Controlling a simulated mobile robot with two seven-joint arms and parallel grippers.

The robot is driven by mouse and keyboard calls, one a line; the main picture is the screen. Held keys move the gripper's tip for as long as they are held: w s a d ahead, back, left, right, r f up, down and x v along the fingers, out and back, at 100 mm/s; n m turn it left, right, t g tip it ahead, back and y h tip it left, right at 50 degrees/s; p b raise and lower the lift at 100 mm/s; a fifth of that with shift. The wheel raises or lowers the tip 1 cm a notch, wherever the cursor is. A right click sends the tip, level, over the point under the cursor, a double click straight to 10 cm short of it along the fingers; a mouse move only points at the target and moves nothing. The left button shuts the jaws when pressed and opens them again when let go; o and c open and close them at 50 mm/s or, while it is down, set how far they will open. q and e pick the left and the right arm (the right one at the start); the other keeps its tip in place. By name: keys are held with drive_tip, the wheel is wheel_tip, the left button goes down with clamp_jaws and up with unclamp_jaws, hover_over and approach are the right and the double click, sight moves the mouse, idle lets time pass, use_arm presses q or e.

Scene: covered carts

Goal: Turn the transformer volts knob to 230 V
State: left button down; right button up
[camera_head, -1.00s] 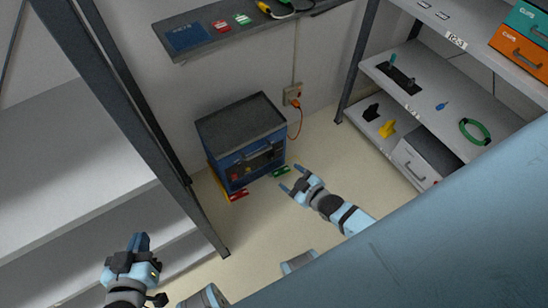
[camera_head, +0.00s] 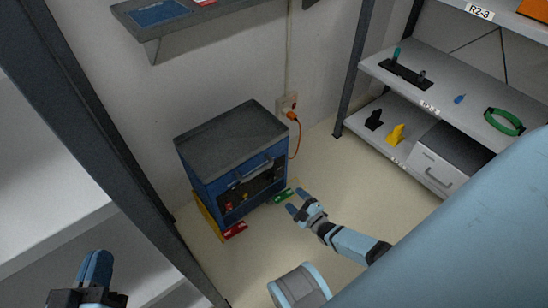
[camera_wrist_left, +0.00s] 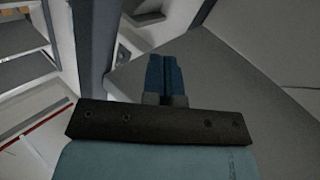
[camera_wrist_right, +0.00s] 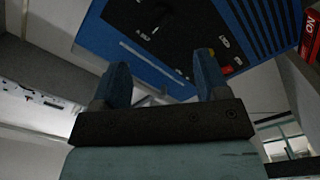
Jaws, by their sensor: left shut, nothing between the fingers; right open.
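The transformer appears to be the blue box with a dark grey top (camera_head: 232,137) on the floor against the back wall. Its dark front panel (camera_head: 250,189) carries small red and yellow parts. In the right wrist view the black panel (camera_wrist_right: 150,48) is close and tilted, with white marks; I cannot tell which part is the volts knob or read its setting. My right gripper (camera_head: 297,201) is open and empty, just right of the box's front; its fingers also show in the right wrist view (camera_wrist_right: 160,68). My left gripper (camera_head: 96,262) is shut and empty, far from the box.
An orange cable (camera_head: 298,135) runs from a wall socket (camera_head: 286,103). Shelves stand left and right (camera_head: 450,95). A wall shelf (camera_head: 160,22) hangs above. Floor in front is clear.

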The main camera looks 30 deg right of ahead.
sight(272, 178)
use_arm(q)
drive_tip(key=shift+w+a+f+m+b, duration=0.15)
drive_tip(key=shift+w+f+m+b, duration=0.25)
drive_tip(key=shift+f+b, duration=0.45)
drive_tip(key=shift+w+a+f+m+b, duration=0.2)
drive_tip(key=shift+f+m+b, duration=0.3)
drive_tip(key=shift+b, duration=0.6)
use_arm(e)
drive_tip(key=shift+w+a, duration=0.15)
drive_tip(key=shift+w, duration=1.8)
drive_tip(key=shift+w+a, duration=0.2)
drive_tip(key=shift+w, duration=1.7)
drive_tip(key=shift+w+a, duration=0.15)
drive_tip(key=shift+w, duration=1.8)
use_arm(q)
drive_tip(key=shift+r, duration=0.1)
use_arm(e)
drive_tip(key=shift+c, duration=0.2)
drive_tip(key=c, duration=0.9)
